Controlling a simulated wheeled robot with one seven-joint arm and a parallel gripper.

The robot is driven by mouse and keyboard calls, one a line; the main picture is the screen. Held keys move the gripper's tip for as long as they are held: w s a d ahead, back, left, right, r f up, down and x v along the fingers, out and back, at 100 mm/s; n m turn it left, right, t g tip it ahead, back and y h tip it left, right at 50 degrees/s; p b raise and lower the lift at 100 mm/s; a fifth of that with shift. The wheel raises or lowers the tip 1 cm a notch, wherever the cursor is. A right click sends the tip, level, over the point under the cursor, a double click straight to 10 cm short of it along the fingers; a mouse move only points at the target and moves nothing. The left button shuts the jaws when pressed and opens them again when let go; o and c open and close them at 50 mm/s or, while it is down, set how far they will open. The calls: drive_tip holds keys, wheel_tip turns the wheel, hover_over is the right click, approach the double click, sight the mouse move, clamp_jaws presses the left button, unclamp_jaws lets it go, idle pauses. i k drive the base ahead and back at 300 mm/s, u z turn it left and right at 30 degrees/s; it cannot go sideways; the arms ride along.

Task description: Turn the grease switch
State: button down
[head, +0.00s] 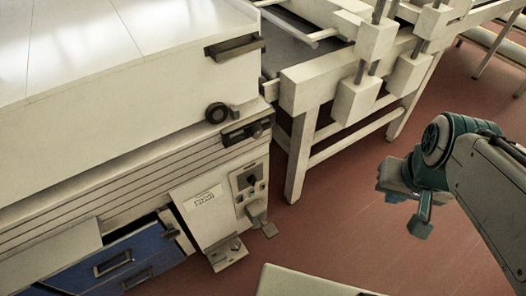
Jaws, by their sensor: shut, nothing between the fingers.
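A small grey plate (250,184) with a dark knob and small buttons sits on the pale lower box at the machine's right end. A labelled plate (203,197) is beside it, its writing too small to read. A round black knob (217,112) sits higher on the machine's end, above a dark fitting (247,131). I cannot tell for sure which of these is the grease switch. My gripper (421,219) hangs over the red floor at the right, well apart from the machine. It is shut and empty; its fingertips show only partly.
The white machine (120,60) fills the left, with a dark handle (235,46) on its side. Blue drawers (120,258) stand out at lower left. A conveyor frame (310,85) stands behind. Red floor (330,215) is free between machine and gripper.

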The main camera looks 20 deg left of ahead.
sight(252, 180)
drive_tip(key=z, duration=1.65)
drive_tip(key=k, duration=1)
drive_tip(key=u, duration=1.6)
drive_tip(key=i, duration=0.5)
drive_tip(key=z, duration=0.05)
